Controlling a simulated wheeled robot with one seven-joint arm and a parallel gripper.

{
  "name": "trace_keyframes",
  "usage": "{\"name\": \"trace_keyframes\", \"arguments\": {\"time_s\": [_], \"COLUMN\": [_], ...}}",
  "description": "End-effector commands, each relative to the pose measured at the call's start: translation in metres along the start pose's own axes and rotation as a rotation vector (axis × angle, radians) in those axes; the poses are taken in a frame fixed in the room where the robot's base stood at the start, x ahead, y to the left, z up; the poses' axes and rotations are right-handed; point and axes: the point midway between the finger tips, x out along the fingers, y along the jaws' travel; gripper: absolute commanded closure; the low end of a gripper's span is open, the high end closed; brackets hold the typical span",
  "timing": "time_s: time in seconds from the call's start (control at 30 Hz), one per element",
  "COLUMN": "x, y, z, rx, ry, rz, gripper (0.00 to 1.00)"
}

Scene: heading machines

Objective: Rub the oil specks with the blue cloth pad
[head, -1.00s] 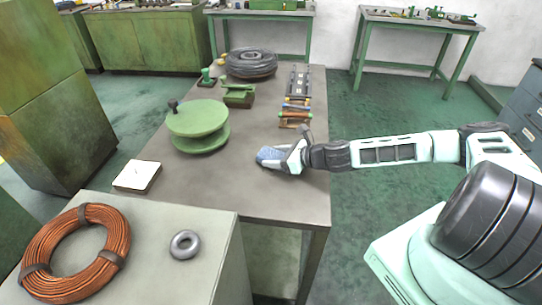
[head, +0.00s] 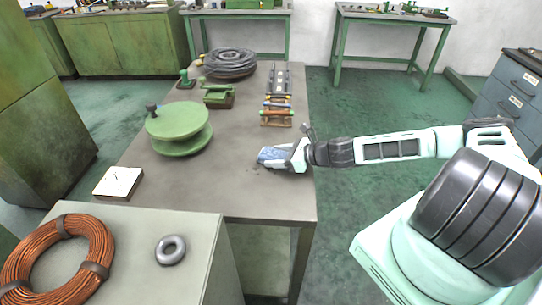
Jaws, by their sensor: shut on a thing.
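The blue cloth pad (head: 272,155) is at the right side of the grey table (head: 230,195), low at its top surface. My gripper (head: 289,157) is shut on the pad, reaching in from the right. I cannot tell whether the pad touches the tabletop. A few small dark marks, possibly oil specks (head: 254,169), show on the table just left of and below the pad. Any specks under the pad are hidden.
A green round reel (head: 180,128) stands left of the pad. Behind are a rack with coloured rods (head: 278,105), a green block tool (head: 218,96) and a dark coil (head: 229,63). A white square (head: 118,182) lies front left. A nearer cabinet holds a copper coil (head: 60,255) and a grey ring (head: 171,249).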

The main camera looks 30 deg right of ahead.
Motion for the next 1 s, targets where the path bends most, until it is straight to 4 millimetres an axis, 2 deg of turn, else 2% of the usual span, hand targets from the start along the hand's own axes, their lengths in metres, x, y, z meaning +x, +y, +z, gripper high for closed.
{"name": "trace_keyframes", "arguments": {"time_s": [0.1,0.37,0.73,1.0], "x": [-0.009,-0.016,-0.042,-0.046], "y": [-0.004,-0.006,-0.016,-0.008], "z": [-0.005,-0.009,-0.017,-0.018], "rx": [0.001,0.001,0.002,0.001], "ry": [0.002,0.004,0.004,0.001], "rz": [-0.003,-0.003,-0.003,0.0], "gripper": [0.64,0.64,0.64,0.64]}}
